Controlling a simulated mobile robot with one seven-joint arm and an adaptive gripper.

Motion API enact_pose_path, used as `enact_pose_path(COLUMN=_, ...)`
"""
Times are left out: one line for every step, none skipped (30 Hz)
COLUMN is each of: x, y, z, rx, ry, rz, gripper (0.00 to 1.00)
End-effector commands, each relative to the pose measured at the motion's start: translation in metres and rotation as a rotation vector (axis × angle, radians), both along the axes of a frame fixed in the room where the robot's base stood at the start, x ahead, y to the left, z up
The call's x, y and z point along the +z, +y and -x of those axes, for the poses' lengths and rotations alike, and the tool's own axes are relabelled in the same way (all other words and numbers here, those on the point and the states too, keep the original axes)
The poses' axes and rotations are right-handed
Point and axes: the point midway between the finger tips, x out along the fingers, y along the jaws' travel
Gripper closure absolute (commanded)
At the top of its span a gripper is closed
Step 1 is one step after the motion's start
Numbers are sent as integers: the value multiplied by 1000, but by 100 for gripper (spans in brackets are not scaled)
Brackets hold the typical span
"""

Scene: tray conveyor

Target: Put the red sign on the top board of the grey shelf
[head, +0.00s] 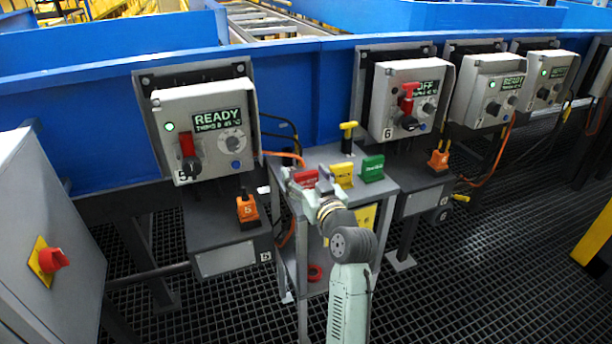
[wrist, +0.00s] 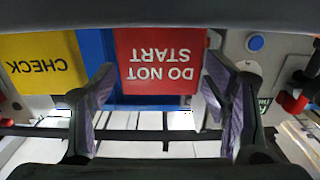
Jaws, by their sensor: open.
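The red sign (head: 306,176) is at the left part of the top board (head: 388,184) of the grey shelf, partly hidden by my gripper (head: 297,180). In the wrist view the red sign (wrist: 160,62) shows upside down with the words DO NOT START. My gripper (wrist: 158,85) is open, with one finger on each side of the sign and a visible gap to it at the left. Whether the right finger touches the sign, I cannot tell. The sign's base is hard to make out.
A yellow sign (head: 343,173) and a green sign (head: 372,168) stand right of the red one. A yellow-topped handle (head: 348,137) stands behind them. Control boxes flank the shelf at left (head: 208,135) and right (head: 408,98). A red ring (head: 315,272) lies lower in the shelf.

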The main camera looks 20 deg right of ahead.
Motion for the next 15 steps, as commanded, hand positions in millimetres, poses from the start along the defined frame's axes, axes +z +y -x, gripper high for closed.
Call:
enact_pose_path(x=0, y=0, z=0, rx=0, ry=0, rz=0, gripper=30)
enact_pose_path(x=0, y=0, z=0, rx=0, ry=0, rz=0, gripper=30)
enact_pose_path(x=0, y=0, z=0, rx=0, ry=0, rz=0, gripper=30)
enact_pose_path(x=0, y=0, z=0, rx=0, ry=0, rz=0, gripper=30)
enact_pose_path(x=0, y=0, z=0, rx=0, ry=0, rz=0, gripper=30)
enact_pose_path(x=0, y=0, z=0, rx=0, ry=0, rz=0, gripper=30)
enact_pose_path(x=1, y=0, z=0, rx=0, ry=0, rz=0, gripper=30)
enact_pose_path(x=2, y=0, z=0, rx=0, ry=0, rz=0, gripper=30)
enact_pose_path(x=4, y=0, z=0, rx=0, ry=0, rz=0, gripper=30)
enact_pose_path(x=6, y=0, z=0, rx=0, ry=0, rz=0, gripper=30)
enact_pose_path(x=3, y=-1, z=3, rx=-1, ry=0, rz=-1, gripper=30)
enact_pose_path(x=1, y=-1, z=9, rx=-2, ry=-1, rz=-3, gripper=30)
enact_pose_path(x=1, y=-1, z=14, rx=-1, ry=-1, rz=-3, gripper=30)
enact_pose_path(x=1, y=-1, z=20, rx=-1, ry=-2, rz=-3, gripper=30)
enact_pose_path(x=0, y=-1, z=28, rx=-1, ry=-2, rz=-2, gripper=30)
